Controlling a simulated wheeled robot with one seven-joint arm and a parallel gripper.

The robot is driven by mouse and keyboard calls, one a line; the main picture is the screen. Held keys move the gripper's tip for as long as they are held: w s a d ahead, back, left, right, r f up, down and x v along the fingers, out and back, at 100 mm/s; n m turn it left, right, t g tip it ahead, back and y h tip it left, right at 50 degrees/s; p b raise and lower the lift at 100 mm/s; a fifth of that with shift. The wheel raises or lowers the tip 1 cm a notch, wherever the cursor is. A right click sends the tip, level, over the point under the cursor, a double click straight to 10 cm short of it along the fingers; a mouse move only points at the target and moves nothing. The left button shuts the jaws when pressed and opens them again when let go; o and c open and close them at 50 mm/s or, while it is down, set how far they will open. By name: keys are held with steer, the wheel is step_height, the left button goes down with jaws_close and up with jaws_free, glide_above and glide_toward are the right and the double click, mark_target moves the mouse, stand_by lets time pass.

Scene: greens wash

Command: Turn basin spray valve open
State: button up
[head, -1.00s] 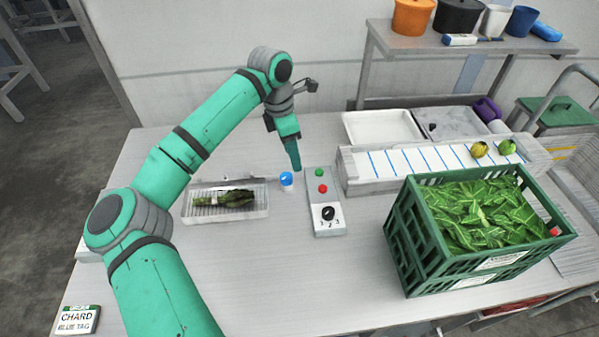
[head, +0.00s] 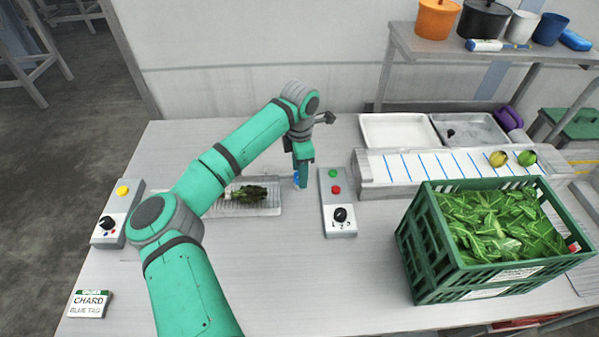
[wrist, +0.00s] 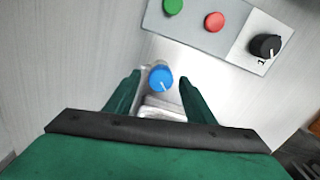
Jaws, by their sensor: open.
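A round blue knob with a white pointer line, which I take to be the spray valve, shows in the wrist view (wrist: 160,82). In the head view only a sliver of the blue knob (head: 296,180) shows beside my gripper, which hides the rest. My gripper (wrist: 160,77) is open, with one finger on each side of the knob in the wrist view. I cannot tell whether the fingers touch it. In the head view my gripper (head: 302,178) points down over the knob.
A control box (head: 329,212) with green and red buttons and a black dial stands just right. A wire tray (head: 272,208) with bundled greens lies left. A green crate of leaves (head: 425,265) stands at right. Another box (head: 118,208) with a yellow button is at left.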

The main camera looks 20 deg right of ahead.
steer(key=shift+f, duration=0.35)
steer(key=c, duration=1.1)
steer(key=shift+o, duration=0.2)
steer(key=shift+w, duration=0.1)
